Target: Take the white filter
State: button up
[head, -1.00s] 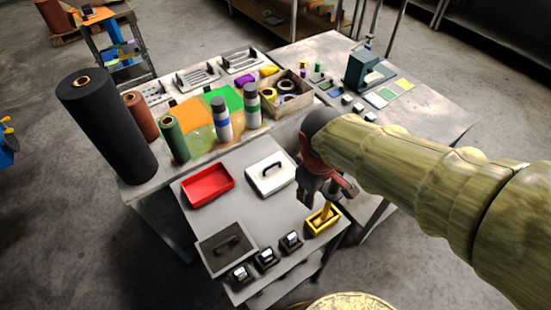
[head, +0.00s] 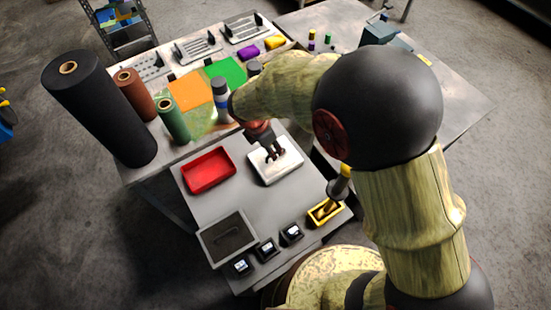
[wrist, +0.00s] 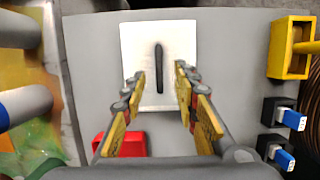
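The white filter appears as a white square plate (head: 287,172) with a thin black bar handle on top, lying on the grey lower table. In the wrist view the white plate (wrist: 135,40) is at upper middle, its black handle (wrist: 159,65) running up and down. My gripper (head: 274,157) is over the plate in the head view. In the wrist view my gripper (wrist: 158,82) is open, with one finger on each side of the handle and clear gaps to it. The fingers hide parts of the plate's sides. I cannot tell the height of the fingertips above it.
A red tray (head: 209,188) lies left of the plate. A yellow box (head: 338,216) and several small black boxes (head: 266,249) line the near edge. Upright rolls and bottles stand on the table behind.

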jog(key=b+x, duration=0.1)
jog(key=x, duration=0.3)
jog(key=shift+f, duration=0.1)
jog(key=shift+c, duration=1.2)
grip_shut()
